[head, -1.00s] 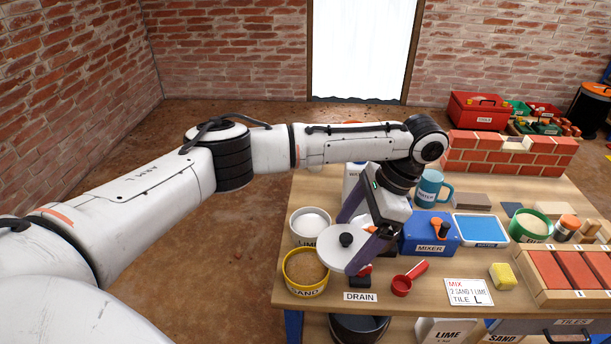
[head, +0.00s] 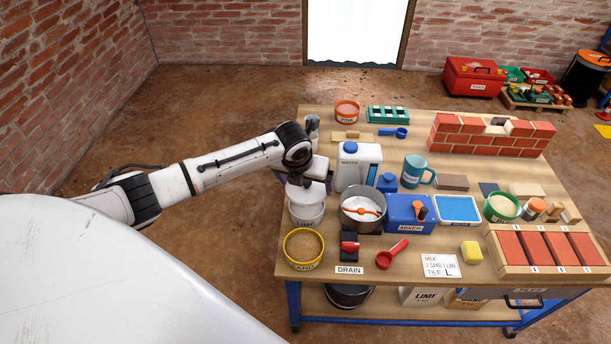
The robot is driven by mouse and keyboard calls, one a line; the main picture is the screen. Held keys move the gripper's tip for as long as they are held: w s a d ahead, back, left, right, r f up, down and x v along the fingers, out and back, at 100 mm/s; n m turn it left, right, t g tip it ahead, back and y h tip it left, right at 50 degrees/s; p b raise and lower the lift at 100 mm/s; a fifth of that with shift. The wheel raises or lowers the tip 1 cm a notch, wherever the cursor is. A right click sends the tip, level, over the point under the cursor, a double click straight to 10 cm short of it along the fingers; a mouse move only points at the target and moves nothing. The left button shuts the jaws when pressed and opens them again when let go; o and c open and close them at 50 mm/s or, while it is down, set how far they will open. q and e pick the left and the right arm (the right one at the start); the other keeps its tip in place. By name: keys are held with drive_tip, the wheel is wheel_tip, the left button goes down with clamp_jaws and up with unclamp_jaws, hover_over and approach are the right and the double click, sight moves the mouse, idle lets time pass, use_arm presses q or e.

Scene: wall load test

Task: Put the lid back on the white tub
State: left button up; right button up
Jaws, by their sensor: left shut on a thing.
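The white tub (head: 306,215), marked LIME, stands near the left edge of the workbench. My left gripper (head: 306,183) is shut on the round white lid (head: 304,196) and holds it over the tub. The lid looks close to the tub's rim; I cannot tell whether it touches. The lid and gripper hide most of the tub's opening. My right gripper is out of view.
A steel bowl (head: 362,208) of white powder stands close to the right of the tub. The yellow-rimmed sand tub (head: 303,249) is in front. The white water container (head: 358,167) stands behind, to the right. A red scoop (head: 391,255) lies further right.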

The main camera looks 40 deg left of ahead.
sight(305, 191)
use_arm(q)
drive_tip(key=shift+f+b, duration=2.2)
drive_tip(key=shift+b, duration=0.4)
drive_tip(key=shift+f, duration=0.6)
drive_tip(key=shift+f+b, duration=0.35)
drive_tip(key=shift+w+a+r+p, duration=0.1)
drive_tip(key=shift+w+p, duration=0.1)
drive_tip(key=shift+p, duration=0.1)
